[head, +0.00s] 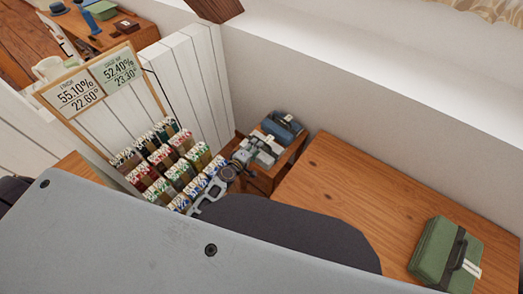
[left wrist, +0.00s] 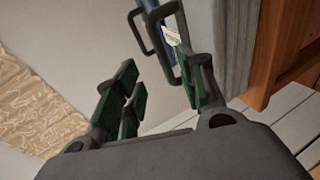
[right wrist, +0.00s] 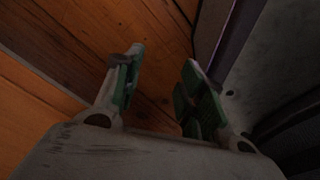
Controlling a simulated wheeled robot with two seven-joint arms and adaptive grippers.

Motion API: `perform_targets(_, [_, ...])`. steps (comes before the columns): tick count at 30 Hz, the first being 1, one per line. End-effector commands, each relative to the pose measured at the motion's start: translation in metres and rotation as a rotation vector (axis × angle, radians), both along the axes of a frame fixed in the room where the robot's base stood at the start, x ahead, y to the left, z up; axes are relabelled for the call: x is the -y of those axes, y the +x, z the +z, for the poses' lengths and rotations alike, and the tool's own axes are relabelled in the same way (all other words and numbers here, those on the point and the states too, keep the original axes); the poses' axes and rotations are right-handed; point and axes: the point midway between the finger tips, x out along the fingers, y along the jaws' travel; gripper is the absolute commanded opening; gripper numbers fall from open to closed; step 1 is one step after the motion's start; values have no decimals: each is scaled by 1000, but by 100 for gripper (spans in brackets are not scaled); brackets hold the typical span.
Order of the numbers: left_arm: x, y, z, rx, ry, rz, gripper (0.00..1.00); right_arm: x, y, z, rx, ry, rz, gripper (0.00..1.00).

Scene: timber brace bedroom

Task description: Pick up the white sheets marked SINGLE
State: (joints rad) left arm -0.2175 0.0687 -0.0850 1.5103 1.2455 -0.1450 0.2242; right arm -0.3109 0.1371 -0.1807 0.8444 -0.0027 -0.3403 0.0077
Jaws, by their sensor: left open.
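A small wooden stand (head: 266,184) in the head view holds a pale grey-white pack (head: 264,157) and a blue pack (head: 285,126), each with a white tag. I cannot read SINGLE on either tag. My left gripper (head: 233,168) is at the near side of the pale pack. In the left wrist view the left gripper (left wrist: 160,88) is open, with dark loop handles (left wrist: 166,48) and a small white tag (left wrist: 171,34) just beyond its fingertips. I cannot tell whether it touches them. My right gripper (right wrist: 160,68) is open and empty over brown boards; it is hidden in the head view.
A green pack (head: 440,255) with a dark handle and tag lies on the wooden table (head: 345,185) at right. A rack of small coloured packets (head: 165,160) and a price sign (head: 88,85) stand left. White walls close in behind the stand.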

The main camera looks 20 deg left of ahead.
Motion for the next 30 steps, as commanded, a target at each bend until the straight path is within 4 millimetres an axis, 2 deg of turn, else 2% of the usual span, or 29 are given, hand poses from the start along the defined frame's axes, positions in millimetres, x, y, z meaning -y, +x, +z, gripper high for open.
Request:
perform_targets(14, [1,5,-3,0,1,0,40,1,-5,-3,-11,-2,-2,40])
perform_targets(20, [5,19,-11,0,-1,0,40,-2,-1,-5,-11,0,-2,40])
perform_targets(30, [10,42,-21,0,0,0,40,-12,16,-1,7,11,-5,40])
